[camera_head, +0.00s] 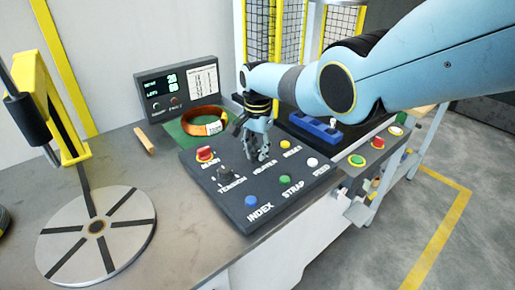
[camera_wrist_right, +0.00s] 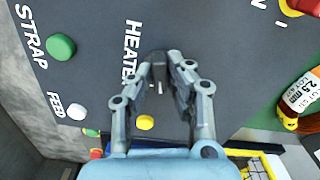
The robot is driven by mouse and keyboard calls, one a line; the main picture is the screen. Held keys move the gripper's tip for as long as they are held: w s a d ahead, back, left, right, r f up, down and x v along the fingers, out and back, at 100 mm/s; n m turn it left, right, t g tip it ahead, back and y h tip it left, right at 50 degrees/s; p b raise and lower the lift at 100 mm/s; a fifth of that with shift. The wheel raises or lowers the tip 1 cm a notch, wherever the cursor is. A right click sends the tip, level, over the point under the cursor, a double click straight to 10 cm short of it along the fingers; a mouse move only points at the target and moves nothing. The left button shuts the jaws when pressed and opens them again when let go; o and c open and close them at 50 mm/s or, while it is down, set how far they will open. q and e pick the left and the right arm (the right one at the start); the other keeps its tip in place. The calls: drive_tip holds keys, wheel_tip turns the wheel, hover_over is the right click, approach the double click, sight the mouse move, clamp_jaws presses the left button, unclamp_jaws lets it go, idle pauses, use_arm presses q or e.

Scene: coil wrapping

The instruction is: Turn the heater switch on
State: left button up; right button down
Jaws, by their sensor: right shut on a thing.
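The dark sloped control panel (camera_head: 285,190) lies on the bench in the head view, with a HEATER label near its middle. My right gripper (camera_head: 262,155) reaches down onto the panel just above that label and hides the heater switch there. In the right wrist view, my right gripper (camera_wrist_right: 161,85) has its fingertips closed on the small dark heater switch (camera_wrist_right: 158,62), beside the HEATER lettering. The fingers cover much of the switch, so its exact setting cannot be told. My left gripper is not in view.
Around it are the red MAIN knob (camera_head: 205,153), the black TENSION knob (camera_head: 223,174), and the yellow RESET button (camera_head: 285,145). Blue INDEX (camera_head: 251,201), green STRAP (camera_head: 284,179) and white FEED (camera_head: 312,162) buttons line the front. A wrapped coil (camera_head: 205,119) lies behind.

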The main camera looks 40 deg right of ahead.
sight(258, 152)
drive_tip(key=shift+m, duration=1.5)
drive_tip(key=c, duration=1.3)
unclamp_jaws()
wheel_tip(258, 152, up, 12)
